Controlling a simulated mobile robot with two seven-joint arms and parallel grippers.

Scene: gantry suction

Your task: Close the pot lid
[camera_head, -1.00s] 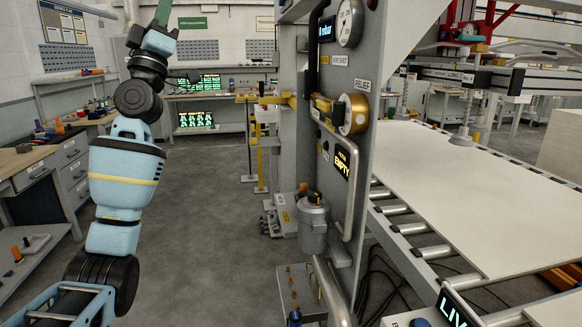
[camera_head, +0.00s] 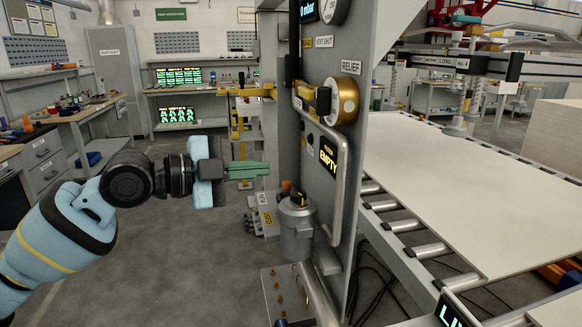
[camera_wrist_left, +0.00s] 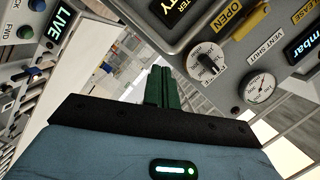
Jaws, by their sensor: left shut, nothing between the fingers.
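The pot (camera_head: 297,228) is a grey metal cylinder low on the near side of the grey panel post. A dark and orange piece (camera_head: 291,192) sits at its top; the lid's exact position is too small to tell. My left gripper (camera_head: 266,169), with green fingers, is shut and empty. In the head view it points right, above and left of the pot, apart from it. The shut fingers also show in the left wrist view (camera_wrist_left: 159,72), below the panel face. The pot is not clearly visible there. My right gripper is not in view.
The panel post (camera_head: 345,190) carries a brass RELIEF knob (camera_head: 349,105), a yellow handle (camera_head: 312,98) and an EMPTY display (camera_head: 328,158). A roller table with a large pale sheet (camera_head: 450,190) is at right. Floor (camera_head: 190,270) left of the pot is clear.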

